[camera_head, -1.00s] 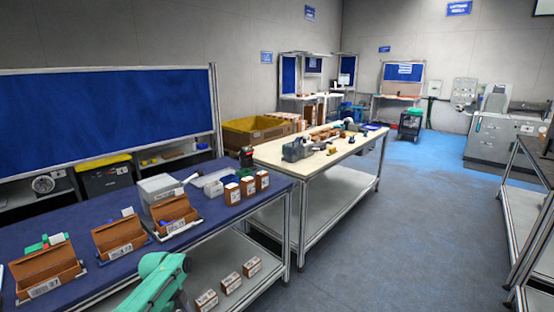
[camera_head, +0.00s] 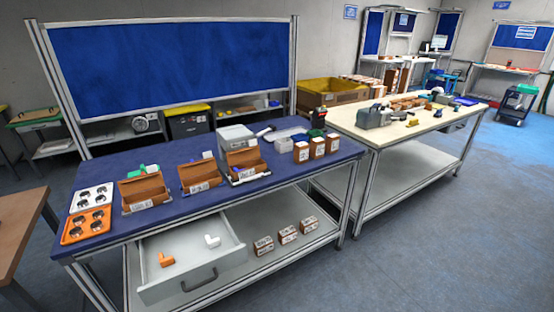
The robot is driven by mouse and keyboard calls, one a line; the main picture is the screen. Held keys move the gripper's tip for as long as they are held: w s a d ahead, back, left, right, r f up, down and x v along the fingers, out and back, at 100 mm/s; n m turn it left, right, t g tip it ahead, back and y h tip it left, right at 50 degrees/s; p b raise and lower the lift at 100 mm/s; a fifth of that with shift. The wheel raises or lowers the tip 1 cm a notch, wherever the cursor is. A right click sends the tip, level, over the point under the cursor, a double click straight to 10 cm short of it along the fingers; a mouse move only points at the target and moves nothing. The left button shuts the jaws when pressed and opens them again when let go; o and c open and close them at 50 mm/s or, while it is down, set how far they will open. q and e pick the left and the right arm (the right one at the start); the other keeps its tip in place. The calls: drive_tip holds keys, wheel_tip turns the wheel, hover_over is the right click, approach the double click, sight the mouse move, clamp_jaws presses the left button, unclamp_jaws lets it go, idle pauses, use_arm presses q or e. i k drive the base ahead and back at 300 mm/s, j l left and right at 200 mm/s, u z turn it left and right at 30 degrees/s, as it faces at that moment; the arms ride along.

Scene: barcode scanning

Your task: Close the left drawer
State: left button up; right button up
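The left drawer (camera_head: 194,285) is a light grey drawer under the left part of the blue-topped workbench (camera_head: 110,236). It is pulled out towards me, with a dark handle (camera_head: 199,279) on its front panel. An orange elbow-shaped part (camera_head: 166,260) and a white elbow-shaped part (camera_head: 212,241) lie inside it. Neither of my grippers shows in the head view now.
Cardboard bins, small boxes, an orange tray (camera_head: 86,225) and a white tray (camera_head: 92,197) stand on the workbench. Several boxes (camera_head: 287,234) sit on its lower shelf. A brown table (camera_head: 20,228) is at left. A cream-topped table (camera_head: 400,126) stands to the right. Floor in front right is clear.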

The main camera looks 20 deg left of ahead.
sight(196, 265)
drive_tip(key=j+u, duration=0.15)
drive_tip(key=u, duration=0.2)
drive_tip(key=j+u, duration=0.1)
drive_tip(key=u, duration=0.3)
drive_tip(key=j+u, duration=0.15)
drive_tip(key=u, duration=0.2)
